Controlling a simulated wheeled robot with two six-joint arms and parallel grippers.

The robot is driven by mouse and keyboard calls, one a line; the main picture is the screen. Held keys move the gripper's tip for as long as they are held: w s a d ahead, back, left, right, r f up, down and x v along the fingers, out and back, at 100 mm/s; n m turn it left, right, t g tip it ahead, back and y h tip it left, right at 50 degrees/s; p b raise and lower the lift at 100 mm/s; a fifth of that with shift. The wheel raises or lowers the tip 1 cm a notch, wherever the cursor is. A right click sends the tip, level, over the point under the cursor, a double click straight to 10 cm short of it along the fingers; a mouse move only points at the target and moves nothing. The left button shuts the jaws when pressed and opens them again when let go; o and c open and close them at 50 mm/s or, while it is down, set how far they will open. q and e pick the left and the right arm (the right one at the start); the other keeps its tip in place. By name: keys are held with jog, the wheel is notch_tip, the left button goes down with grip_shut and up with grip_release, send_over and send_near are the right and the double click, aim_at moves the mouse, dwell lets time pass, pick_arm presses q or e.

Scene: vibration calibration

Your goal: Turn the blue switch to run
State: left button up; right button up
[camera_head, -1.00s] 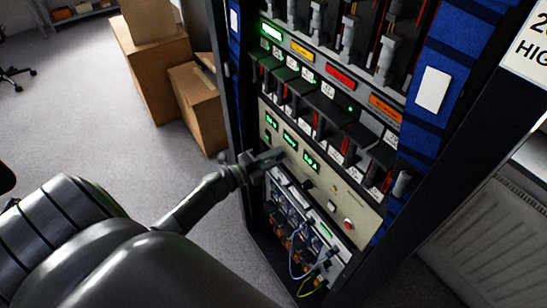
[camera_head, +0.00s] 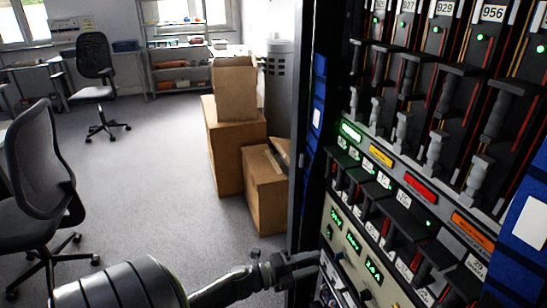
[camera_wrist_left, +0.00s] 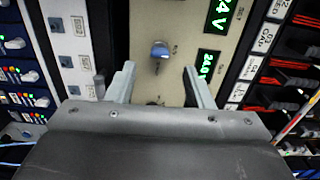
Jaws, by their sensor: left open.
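The blue switch (camera_wrist_left: 160,52) is a small rounded knob on a beige panel (camera_wrist_left: 150,20) in the left wrist view. Small marks beside it are too blurred to read. My left gripper (camera_wrist_left: 159,72) is open, with one finger to each side of the switch in the picture and nothing held. I cannot tell whether the fingers touch the panel. In the head view my left gripper (camera_head: 318,263) points right at the rack's panel (camera_head: 350,265), beside green displays. The switch cannot be made out there. My right gripper is out of view.
Green displays (camera_wrist_left: 221,14) sit right of the switch. The rack (camera_head: 420,130) carries several modules above, with handles and red and yellow cables. Cardboard boxes (camera_head: 236,150) stand left of the rack. An office chair (camera_head: 40,170) stands farther left. The floor between is clear.

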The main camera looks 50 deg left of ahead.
pick_arm(q)
jog(key=b+v, duration=0.1)
jog(key=v, duration=0.9)
jog(key=shift+s, duration=0.2)
jog(key=shift+a+f, duration=0.1)
jog(key=s+a+f+n+g+y, duration=0.25)
jog(key=f+n, duration=0.25)
jog(key=f, duration=0.4)
jog(key=s+a+f+n+g+y, duration=0.1)
jog(key=s+a+f+n+y, duration=0.2)
jog(key=f, duration=0.5)
jog(key=s+a+f+n+g+y, duration=0.1)
jog(key=s+f+n+g+y, duration=0.1)
jog(key=f+n+y, duration=0.5)
jog(key=s+d+f+n+g+h, duration=0.2)
jog(key=s+d+f+n+g, duration=0.2)
jog(key=s+d+f, duration=0.4)
jog(key=s+d+f+n+g+h, duration=0.2)
jog(key=s+d+f+n+g, duration=0.2)
jog(key=s+f, duration=0.8)
jog(key=s+d+g, duration=0.1)
jog(key=d+g, duration=0.1)
jog(key=d, duration=0.1)
jog(key=shift+s+d+f, duration=0.3)
jog(key=shift+s+d, duration=0.1)
jog(key=shift+h, duration=0.25)
